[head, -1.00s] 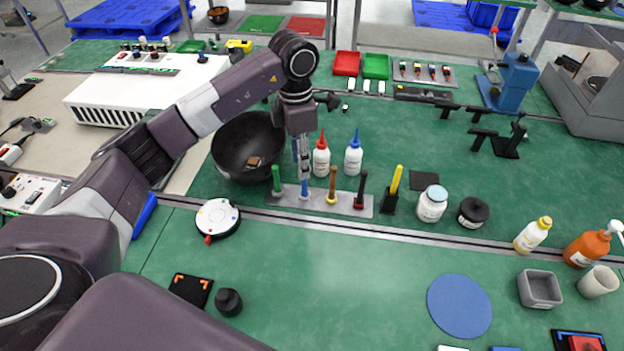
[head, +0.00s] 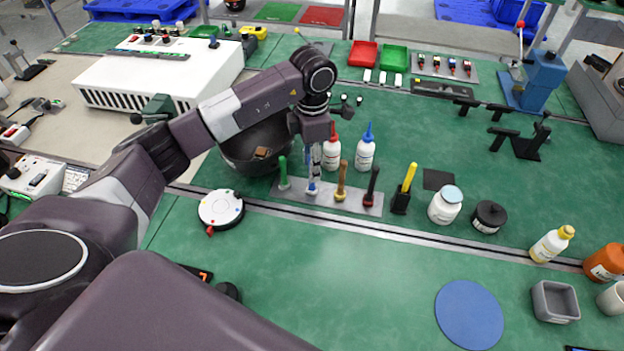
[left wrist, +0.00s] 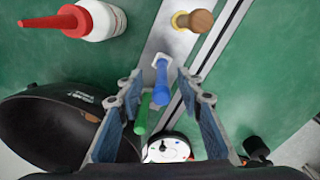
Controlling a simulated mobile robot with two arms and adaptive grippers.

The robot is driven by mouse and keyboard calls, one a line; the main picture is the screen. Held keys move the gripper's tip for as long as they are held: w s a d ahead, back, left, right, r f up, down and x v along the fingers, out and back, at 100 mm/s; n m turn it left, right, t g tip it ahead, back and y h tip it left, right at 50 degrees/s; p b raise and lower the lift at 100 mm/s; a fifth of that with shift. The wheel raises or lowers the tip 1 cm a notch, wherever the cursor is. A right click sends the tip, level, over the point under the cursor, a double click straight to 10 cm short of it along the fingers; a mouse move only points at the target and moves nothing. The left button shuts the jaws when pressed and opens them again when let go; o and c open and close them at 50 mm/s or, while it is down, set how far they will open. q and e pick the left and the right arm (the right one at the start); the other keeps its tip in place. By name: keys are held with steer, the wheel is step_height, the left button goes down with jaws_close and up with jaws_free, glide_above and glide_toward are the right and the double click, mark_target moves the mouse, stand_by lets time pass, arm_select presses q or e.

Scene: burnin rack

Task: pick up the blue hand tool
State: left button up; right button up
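The blue hand tool (head: 311,188) stands in a grey rack plate (head: 357,206) in the head view, between a green tool (head: 283,172) and a brown one (head: 341,181). My left gripper (head: 313,176) points down right over it and hides its upper part. In the left wrist view the two fingers of the left gripper (left wrist: 159,97) are spread apart. The blue tool (left wrist: 161,78) shows between them, with a gap on both sides. The green tool (left wrist: 142,116) shows near the left finger. My right gripper is in no frame.
A red-capped bottle (head: 331,150) and a blue-capped bottle (head: 365,152) stand close behind the rack. A black bowl (head: 240,158) lies behind and left. A dark red tool (head: 372,184) and a yellow-handled tool (head: 405,190) stand to the right. The front mat is largely clear.

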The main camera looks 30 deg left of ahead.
mark_target(312, 185)
arm_select(q)
steer(key=shift+f+p, duration=0.5)
steer(key=shift+f, duration=1.4)
jaws_close()
